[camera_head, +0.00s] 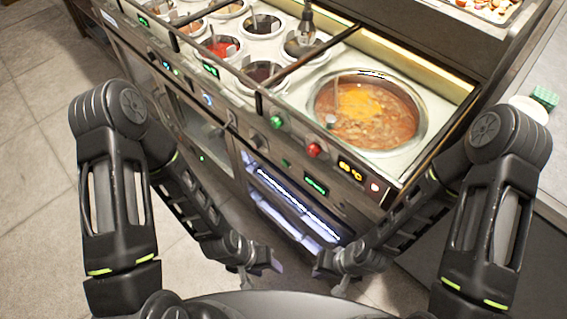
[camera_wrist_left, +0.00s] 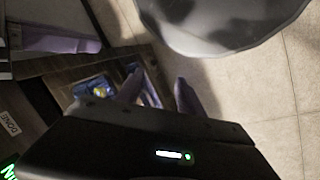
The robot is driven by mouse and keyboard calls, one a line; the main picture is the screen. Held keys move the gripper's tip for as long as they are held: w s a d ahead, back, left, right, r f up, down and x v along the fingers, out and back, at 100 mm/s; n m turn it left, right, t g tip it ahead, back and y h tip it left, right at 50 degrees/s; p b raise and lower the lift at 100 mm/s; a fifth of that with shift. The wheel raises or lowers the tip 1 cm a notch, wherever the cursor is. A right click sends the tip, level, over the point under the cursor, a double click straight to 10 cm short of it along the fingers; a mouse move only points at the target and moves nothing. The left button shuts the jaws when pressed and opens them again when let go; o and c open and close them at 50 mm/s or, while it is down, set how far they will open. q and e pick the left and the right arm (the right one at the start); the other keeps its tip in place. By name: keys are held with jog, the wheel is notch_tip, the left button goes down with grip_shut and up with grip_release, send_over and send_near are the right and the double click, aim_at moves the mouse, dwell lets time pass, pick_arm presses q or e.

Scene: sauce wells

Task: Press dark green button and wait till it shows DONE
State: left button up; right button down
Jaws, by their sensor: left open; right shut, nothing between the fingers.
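On the counter's front panel in the head view, a bright green button (camera_head: 277,121) sits left of a red button (camera_head: 313,150). A smaller, darker green button (camera_head: 285,163) shows below them, beside a green-lit display (camera_head: 316,186) too small to read. My left gripper (camera_head: 262,272) is open and empty, low in front of the counter, apart from the buttons. Its purple fingers also show apart in the left wrist view (camera_wrist_left: 158,92). My right gripper (camera_head: 330,275) is shut and empty, just right of the left one.
A large round pot of orange soup (camera_head: 365,125) with a ladle is set into the counter, with several sauce wells left of it. Below is a lit shelf opening (camera_head: 290,200). Tiled floor is clear at left.

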pick_arm(q)
grip_shut()
dwell(1.4)
